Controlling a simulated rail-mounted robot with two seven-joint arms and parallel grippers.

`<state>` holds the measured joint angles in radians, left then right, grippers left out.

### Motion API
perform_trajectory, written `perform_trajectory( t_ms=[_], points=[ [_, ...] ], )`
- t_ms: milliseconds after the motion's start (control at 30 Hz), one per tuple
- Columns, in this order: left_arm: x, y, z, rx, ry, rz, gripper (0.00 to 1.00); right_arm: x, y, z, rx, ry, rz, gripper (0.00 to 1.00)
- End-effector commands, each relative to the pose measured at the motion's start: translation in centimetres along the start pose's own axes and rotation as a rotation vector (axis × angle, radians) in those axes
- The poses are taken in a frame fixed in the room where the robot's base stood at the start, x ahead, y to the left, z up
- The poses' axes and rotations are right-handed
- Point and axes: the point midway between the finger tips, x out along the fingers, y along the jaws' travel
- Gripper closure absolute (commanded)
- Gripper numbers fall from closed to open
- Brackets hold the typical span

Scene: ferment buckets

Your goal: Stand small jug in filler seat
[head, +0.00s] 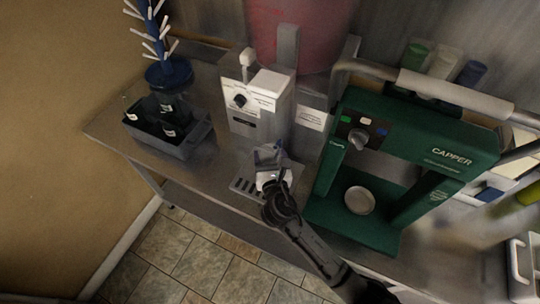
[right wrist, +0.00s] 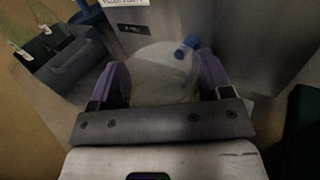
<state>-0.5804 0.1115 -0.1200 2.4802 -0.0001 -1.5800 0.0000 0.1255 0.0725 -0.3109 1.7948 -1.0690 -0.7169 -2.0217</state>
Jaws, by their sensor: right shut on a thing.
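The small jug (right wrist: 160,75) is pale and translucent with a blue cap (right wrist: 187,46). In the right wrist view it sits between the two purple fingers of my right gripper (right wrist: 157,82), which is shut on it. In the head view my right gripper (head: 273,178) is at the front of the white filler (head: 257,100), over its slotted drip tray (head: 243,187). The jug there is small and partly hidden by the gripper. I cannot tell whether its base touches the seat. My left gripper is not in view.
The green capper (head: 420,150) stands close on the right, with a round plate (head: 360,200) at its base. A grey crate (head: 190,140) with dark items and a blue peg rack (head: 168,72) stand left. The bench's front edge is near.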

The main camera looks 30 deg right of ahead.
Motion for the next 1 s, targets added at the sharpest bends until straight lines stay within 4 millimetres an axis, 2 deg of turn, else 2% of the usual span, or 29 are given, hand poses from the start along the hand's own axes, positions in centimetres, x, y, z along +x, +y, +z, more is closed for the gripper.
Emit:
perform_trajectory(
  t_ms=[1000],
  points=[
    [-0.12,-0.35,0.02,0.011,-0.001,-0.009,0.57,0.00,-0.02,-0.58,0.000,0.000,0.000,0.51]
  ],
)
